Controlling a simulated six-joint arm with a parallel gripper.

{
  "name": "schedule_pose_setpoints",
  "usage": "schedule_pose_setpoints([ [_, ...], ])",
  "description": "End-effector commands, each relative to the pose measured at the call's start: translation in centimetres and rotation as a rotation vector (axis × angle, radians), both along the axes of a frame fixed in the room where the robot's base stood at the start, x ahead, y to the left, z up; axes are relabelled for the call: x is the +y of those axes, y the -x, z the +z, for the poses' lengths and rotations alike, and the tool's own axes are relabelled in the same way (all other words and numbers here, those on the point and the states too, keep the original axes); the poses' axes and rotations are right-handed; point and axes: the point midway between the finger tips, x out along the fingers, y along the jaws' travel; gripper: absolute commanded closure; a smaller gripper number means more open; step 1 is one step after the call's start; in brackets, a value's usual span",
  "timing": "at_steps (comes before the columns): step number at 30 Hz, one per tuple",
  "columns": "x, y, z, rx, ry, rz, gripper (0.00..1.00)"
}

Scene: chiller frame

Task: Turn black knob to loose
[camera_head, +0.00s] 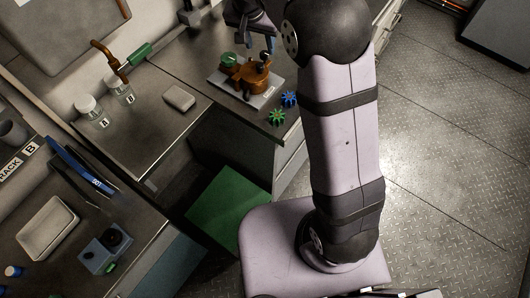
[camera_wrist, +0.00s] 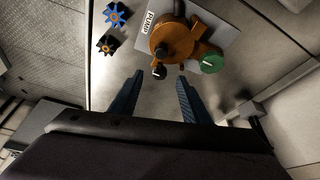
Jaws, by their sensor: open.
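The black knob (camera_wrist: 159,72) sits on the near side of an orange-brown pump body (camera_wrist: 174,40) in the wrist view. The pump stands on a pale plate (camera_wrist: 222,18) marked PUMP. A round green knob (camera_wrist: 211,62) sits on the pump to the right of the black knob. My gripper (camera_wrist: 160,76) is open, with its two blue fingers apart. The black knob shows between the fingertips in the picture; I cannot tell whether they touch it. In the head view my gripper (camera_head: 255,42) is above the pump (camera_head: 245,75) and partly hides it.
A blue star-shaped knob (camera_head: 289,98) and a green one (camera_head: 277,117) lie beside the plate on the counter. Glass jars (camera_head: 120,88) and a pale block (camera_head: 179,98) stand to the left.

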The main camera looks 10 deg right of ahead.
Motion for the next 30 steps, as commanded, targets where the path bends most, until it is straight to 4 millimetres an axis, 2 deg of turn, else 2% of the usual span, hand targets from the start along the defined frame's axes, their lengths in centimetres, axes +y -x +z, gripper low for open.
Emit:
schedule_pose_setpoints([
  [1, 0.1, 0.7, -1.5, 0.020, -0.013, 0.004, 0.57],
  [6, 0.7, 2.8, -3.7, 0.077, -0.065, 0.026, 0.57],
  [20, 3.5, 8.4, -9.1, 0.209, -0.239, 0.108, 0.57],
  [30, 6.3, 12.5, -12.4, 0.274, -0.401, 0.190, 0.57],
])
